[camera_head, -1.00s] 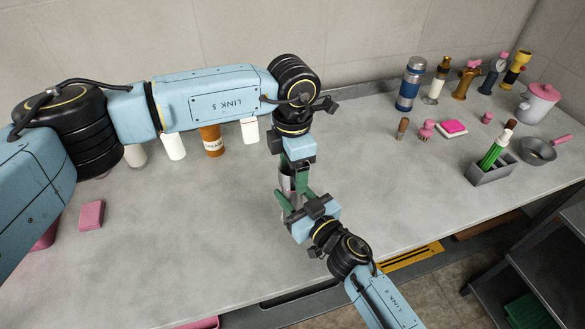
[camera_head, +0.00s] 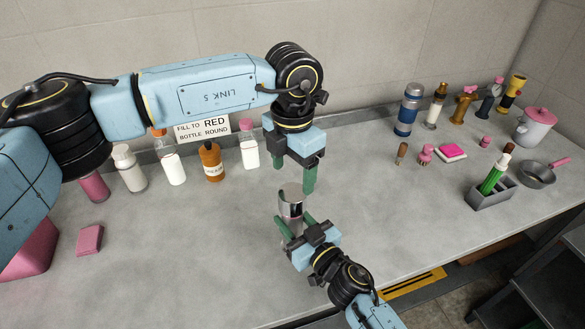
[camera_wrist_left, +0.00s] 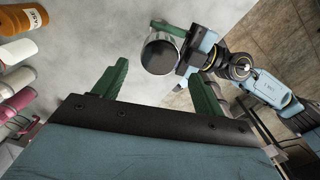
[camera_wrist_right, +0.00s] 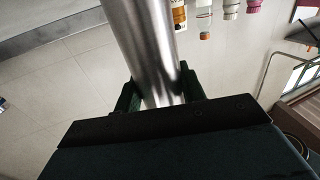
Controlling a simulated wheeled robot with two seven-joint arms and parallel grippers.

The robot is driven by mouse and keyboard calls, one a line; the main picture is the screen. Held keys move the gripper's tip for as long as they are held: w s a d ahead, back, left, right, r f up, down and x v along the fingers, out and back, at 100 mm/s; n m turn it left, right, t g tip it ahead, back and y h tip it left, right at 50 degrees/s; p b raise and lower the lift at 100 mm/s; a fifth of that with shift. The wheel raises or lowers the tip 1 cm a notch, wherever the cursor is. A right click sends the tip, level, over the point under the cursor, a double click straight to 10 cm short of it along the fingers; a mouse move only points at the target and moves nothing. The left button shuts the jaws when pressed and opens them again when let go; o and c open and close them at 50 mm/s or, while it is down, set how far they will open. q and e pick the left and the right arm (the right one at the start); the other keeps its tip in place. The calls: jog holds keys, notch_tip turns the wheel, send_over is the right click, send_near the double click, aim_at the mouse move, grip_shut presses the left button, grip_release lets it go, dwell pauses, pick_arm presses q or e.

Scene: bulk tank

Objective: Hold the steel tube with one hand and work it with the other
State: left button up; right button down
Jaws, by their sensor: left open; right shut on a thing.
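The steel tube (camera_head: 290,209) is a shiny metal cylinder held upright above the counter. My right gripper (camera_head: 293,228) is shut on it, with green fingers on either side. In the right wrist view the tube (camera_wrist_right: 147,50) rises between the fingers. My left gripper (camera_head: 294,178) is open and empty, pointing down just above the tube's top. In the left wrist view its fingers (camera_wrist_left: 153,85) are wide apart, and the round end of the tube (camera_wrist_left: 160,54) shows beyond them.
A brown bottle (camera_head: 211,162), white bottles and a sign (camera_head: 202,129) stand at the back left. A pink block (camera_head: 90,240) lies at left. At right are a blue flask (camera_head: 409,110), a grey holder (camera_head: 490,194) and a pan (camera_head: 538,175). The middle counter is clear.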

aim_at(292, 192)
dwell(0.3)
pick_arm(q)
jog(key=shift+f, duration=4)
jog(key=c, duration=1)
jog(key=o, duration=1.2)
notch_tip(292, 192, up, 12)
jog(key=shift+r, duration=0.1)
